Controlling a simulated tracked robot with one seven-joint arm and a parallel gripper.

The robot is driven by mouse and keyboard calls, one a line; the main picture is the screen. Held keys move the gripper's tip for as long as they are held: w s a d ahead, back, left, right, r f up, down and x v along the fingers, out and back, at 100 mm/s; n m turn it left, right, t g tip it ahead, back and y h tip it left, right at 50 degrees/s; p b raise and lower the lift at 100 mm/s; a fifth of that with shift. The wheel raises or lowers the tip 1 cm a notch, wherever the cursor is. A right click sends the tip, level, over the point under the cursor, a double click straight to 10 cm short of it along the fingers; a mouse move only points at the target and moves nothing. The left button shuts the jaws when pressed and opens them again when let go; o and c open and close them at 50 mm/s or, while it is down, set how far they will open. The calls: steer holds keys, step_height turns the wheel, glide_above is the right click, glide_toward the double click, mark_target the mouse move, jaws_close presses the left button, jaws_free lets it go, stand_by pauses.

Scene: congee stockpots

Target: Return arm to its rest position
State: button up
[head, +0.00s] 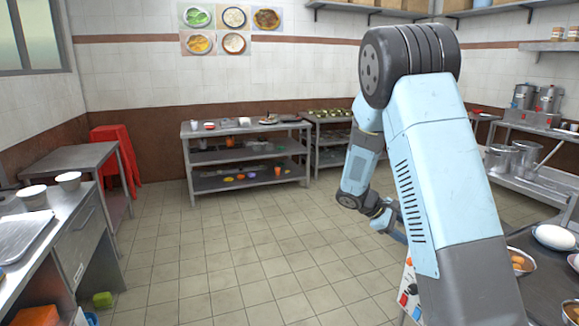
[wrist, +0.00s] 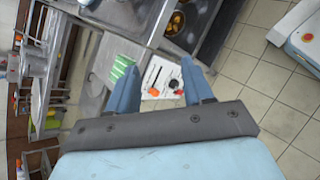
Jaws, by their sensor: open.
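My light blue arm (head: 435,165) rises at the right of the head view and bends over at a dark grey joint. Its lower part hangs down in front, over the open floor. My gripper (head: 392,222) is at the end, partly hidden behind the arm in the head view. In the wrist view the two blue fingers of my gripper (wrist: 158,82) stand wide apart with nothing between them. Behind them show a white control panel (wrist: 163,77) with a red knob and a green striped item (wrist: 122,68), both apart from the fingers.
A steel shelf table (head: 247,130) stands at the back. A counter with white cups (head: 68,181) is at left, near red stools (head: 117,155). Stockpots (head: 524,155) stand on the right rack. A worktop with a bowl (head: 522,262) is at lower right. The tiled floor (head: 240,260) between is clear.

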steer(key=s+a+r+m+t+y, duration=0.2)
steer(key=s+a+r+m+y, duration=0.1)
steer(key=s+r, duration=0.4)
steer(key=s+a+r+m+t+y, duration=0.2)
steer(key=s+r, duration=0.5)
steer(key=s, duration=0.6)
steer(key=s+a+r+m+t+y, duration=0.3)
steer(key=s+a+r+m+y, duration=0.1)
steer(key=s+r, duration=0.4)
steer(key=shift+s+a+y, duration=0.8)
steer(key=shift+s+a, duration=0.2)
steer(key=shift+s, duration=0.2)
stand_by(1.4)
